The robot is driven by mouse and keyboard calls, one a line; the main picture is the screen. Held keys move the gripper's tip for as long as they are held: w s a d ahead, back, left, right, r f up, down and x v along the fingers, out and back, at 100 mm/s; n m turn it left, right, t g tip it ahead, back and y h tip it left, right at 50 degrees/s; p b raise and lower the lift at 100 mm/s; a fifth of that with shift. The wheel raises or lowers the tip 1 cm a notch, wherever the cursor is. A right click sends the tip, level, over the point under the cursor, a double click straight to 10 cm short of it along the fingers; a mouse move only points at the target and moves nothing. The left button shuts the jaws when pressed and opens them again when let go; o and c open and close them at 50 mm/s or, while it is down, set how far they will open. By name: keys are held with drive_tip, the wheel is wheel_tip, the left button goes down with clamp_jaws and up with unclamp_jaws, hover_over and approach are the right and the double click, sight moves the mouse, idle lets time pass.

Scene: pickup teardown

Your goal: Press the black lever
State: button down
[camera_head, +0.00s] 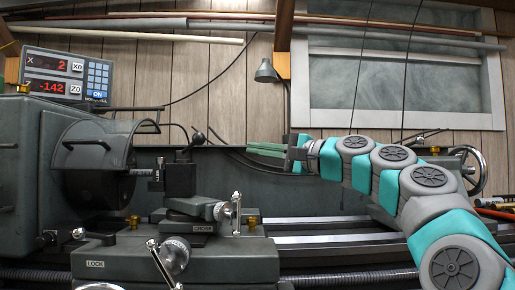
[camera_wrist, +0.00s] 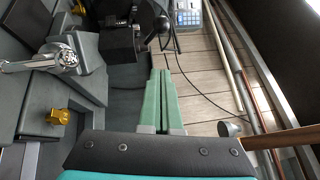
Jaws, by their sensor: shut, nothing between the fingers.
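A black lever with a round knob (camera_head: 197,138) stands on top of the dark tool post (camera_head: 179,180) in the head view. In the wrist view the black knob (camera_wrist: 162,24) shows near the top, beyond my fingertips. Other black handles are in view, so I cannot tell for sure which one is the task's lever. My gripper (camera_head: 250,149) has green fingers pointing left in the head view, to the right of the knob and apart from it. In the wrist view my gripper (camera_wrist: 160,73) is shut, with its fingers side by side and empty.
The lathe's chuck guard (camera_head: 88,160) with a black handle stands left. A readout box (camera_head: 66,76) sits above it. Silver handles (camera_head: 236,212) rise from the slide. A lamp (camera_head: 266,71) hangs on the wall behind. Space between fingertips and knob looks clear.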

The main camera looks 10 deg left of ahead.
drive_tip(key=a+r, duration=0.1)
drive_tip(key=a, duration=0.9)
drive_tip(key=shift+w+r+p, duration=0.35)
drive_tip(key=shift+w+p, duration=0.05)
drive_tip(key=shift+p, duration=0.05)
drive_tip(key=shift+s+a, duration=0.15)
